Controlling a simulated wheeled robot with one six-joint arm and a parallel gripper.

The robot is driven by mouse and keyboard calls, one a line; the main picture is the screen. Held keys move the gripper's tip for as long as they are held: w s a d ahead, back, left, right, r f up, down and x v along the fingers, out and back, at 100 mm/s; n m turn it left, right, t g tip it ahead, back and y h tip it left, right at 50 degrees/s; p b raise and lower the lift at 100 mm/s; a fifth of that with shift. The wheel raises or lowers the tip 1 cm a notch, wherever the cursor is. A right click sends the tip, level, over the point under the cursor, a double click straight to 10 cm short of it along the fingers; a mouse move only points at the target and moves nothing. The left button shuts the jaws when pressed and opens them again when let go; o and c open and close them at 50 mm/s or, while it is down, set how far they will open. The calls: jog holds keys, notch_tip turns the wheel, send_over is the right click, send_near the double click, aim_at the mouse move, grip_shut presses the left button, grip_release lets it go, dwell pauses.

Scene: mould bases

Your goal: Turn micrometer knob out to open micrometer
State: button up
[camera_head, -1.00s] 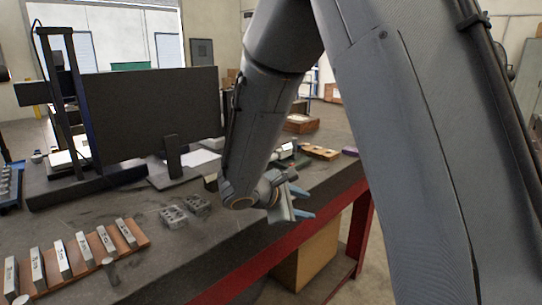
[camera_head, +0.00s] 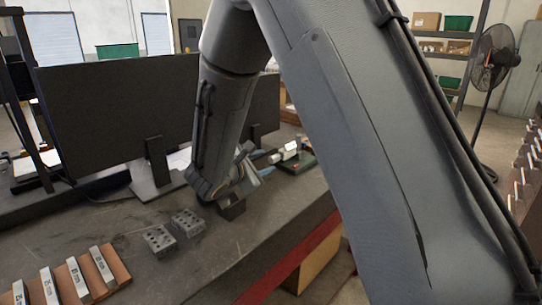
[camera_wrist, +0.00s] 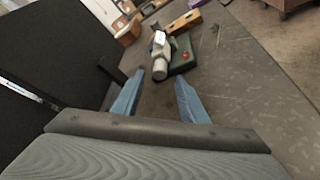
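The micrometer (camera_head: 287,152) stands on the bench beyond my gripper, a pale cylinder on a dark green base. In the wrist view the micrometer (camera_wrist: 160,58) lies ahead of the fingers, with its grey knob end facing me and a red dot on the green base (camera_wrist: 183,58). My gripper (camera_wrist: 156,92) is open, with its two blue fingers apart and nothing between them. The knob sits beyond the fingertips, apart from them. In the head view my gripper (camera_head: 260,171) is partly hidden by my own wrist.
Black monitors (camera_head: 115,105) stand on the left side of the bench (camera_head: 275,205). Two drilled metal blocks (camera_head: 160,240) and a wooden board of labelled gauge blocks (camera_head: 118,268) lie nearer. A yellow-brown block (camera_wrist: 184,22) lies behind the micrometer. Bare bench lies right of it.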

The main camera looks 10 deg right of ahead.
aim_at(271, 160)
jog(key=shift+p+x, duration=0.9)
jog(key=shift+x, duration=2.6)
grip_shut()
